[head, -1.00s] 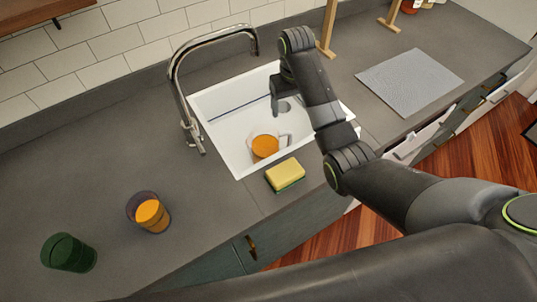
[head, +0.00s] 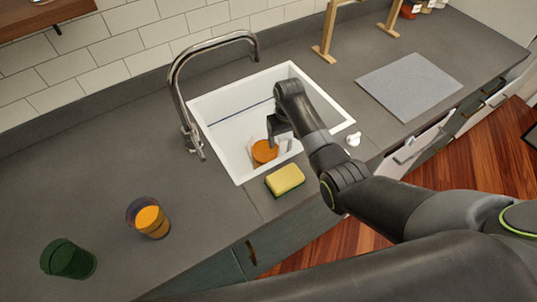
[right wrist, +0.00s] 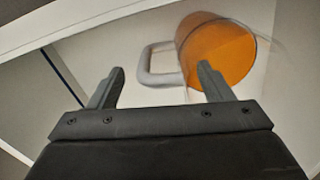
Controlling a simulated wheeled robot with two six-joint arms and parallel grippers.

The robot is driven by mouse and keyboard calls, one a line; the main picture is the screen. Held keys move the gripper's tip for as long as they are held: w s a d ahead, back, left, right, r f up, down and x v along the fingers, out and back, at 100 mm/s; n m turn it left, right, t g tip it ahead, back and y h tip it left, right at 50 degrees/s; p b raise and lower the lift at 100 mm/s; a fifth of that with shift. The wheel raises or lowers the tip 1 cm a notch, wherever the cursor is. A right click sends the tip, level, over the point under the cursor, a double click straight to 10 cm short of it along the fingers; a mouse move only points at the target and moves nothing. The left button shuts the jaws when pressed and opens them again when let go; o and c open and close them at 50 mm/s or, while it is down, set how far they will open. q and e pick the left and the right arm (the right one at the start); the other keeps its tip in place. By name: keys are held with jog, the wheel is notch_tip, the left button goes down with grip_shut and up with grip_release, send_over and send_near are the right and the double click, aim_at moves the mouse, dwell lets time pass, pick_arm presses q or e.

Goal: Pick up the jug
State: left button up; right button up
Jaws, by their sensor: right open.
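The jug (head: 264,152) is clear with orange contents and sits in the white sink. In the right wrist view the jug (right wrist: 222,50) shows its orange body at the upper right, with a pale looped handle (right wrist: 152,66) on its left side. My right gripper (head: 273,132) is above the sink, close to the jug, and hides part of it in the head view. In the right wrist view the right gripper (right wrist: 160,80) is open, with the handle's loop showing between and beyond its fingertips. Contact cannot be told. My left gripper is not in view.
The white sink (head: 218,128) has raised walls around the jug. A chrome faucet (head: 181,95) arches at its left. A yellow sponge (head: 285,179) lies at the front rim. A glass with orange contents (head: 148,217) and a green cup (head: 68,258) stand on the left counter.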

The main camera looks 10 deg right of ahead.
jog(key=shift+f, duration=0.3)
jog(key=shift+c, duration=0.2)
grip_shut()
jog(key=shift+w+r, duration=0.1)
jog(key=shift+r, duration=0.05)
